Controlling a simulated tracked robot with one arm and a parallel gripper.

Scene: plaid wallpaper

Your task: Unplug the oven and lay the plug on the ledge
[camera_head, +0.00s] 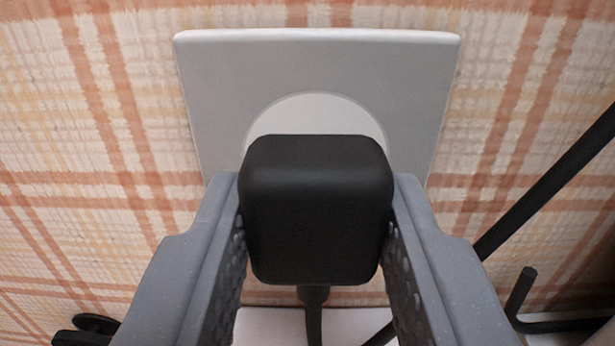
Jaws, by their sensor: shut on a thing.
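The black plug (316,208) is in the middle of the view, in front of the wall socket. My gripper (316,215) has a grey finger on each side of the plug and is shut on it. The socket is a grey-white square plate (215,90) with a paler round face (315,108). The plug hides the lower part of the round face, and I cannot tell whether its pins are in the socket. A black cord (314,318) hangs from the plug's underside. A pale surface (265,327), perhaps the ledge, shows below, partly hidden by my fingers.
Plaid wallpaper (90,130) covers the wall around the plate. A black bar (555,180) slants across the right side. A bent black rod (520,295) is at the lower right, and a dark round object (95,323) is at the lower left.

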